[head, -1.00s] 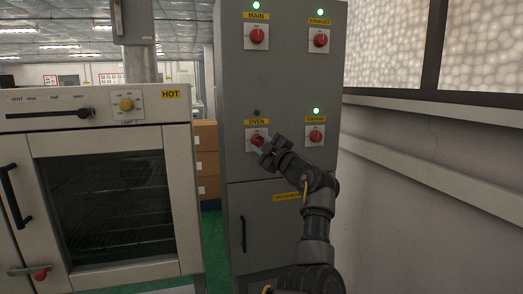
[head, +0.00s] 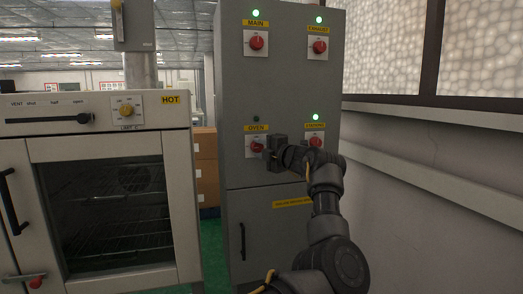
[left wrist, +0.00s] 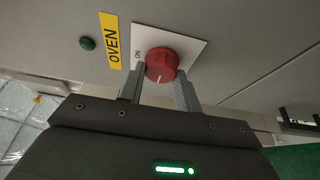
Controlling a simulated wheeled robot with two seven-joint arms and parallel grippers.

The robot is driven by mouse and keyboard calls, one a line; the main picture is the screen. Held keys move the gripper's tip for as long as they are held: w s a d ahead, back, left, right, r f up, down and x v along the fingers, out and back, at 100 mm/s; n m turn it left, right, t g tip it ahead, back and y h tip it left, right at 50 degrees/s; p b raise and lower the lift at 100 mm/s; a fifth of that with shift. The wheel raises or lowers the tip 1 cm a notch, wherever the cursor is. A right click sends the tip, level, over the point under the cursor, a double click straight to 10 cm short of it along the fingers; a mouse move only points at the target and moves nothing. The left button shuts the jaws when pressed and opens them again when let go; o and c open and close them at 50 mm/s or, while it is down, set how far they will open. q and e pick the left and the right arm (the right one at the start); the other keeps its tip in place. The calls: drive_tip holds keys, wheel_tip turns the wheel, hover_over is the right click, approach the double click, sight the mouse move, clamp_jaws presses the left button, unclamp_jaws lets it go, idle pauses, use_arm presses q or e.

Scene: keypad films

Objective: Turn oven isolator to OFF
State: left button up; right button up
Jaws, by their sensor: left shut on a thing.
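The oven isolator is a red round knob (head: 256,146) on a white plate under the yellow OVEN label (head: 257,128), at the middle left of the grey cabinet. My left gripper (head: 268,150) is at the knob from its right side and partly covers the plate. In the left wrist view the fingers of the gripper (left wrist: 160,88) are on either side of the red knob (left wrist: 161,64), shut on it. The knob's white mark points toward the bottom of that view, away from the ON print (left wrist: 138,55). The oven lamp (head: 256,118) is dark. My right gripper is out of view.
The MAIN (head: 257,42) and EXHAUST (head: 318,47) knobs are above, with green lamps lit. The oven (head: 95,180) stands left; a wall is on the right.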

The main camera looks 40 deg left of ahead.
use_arm(q)
drive_tip(key=o, duration=0.7)
drive_tip(key=shift+o, duration=1.4)
drive_tip(key=shift+a, duration=0.1)
drive_tip(key=shift+s+d, duration=0.1)
drive_tip(key=shift+d, duration=0.35)
drive_tip(key=b+v, duration=0.3)
drive_tip(key=v, duration=0.7)
drive_tip(key=shift+b, duration=0.4)
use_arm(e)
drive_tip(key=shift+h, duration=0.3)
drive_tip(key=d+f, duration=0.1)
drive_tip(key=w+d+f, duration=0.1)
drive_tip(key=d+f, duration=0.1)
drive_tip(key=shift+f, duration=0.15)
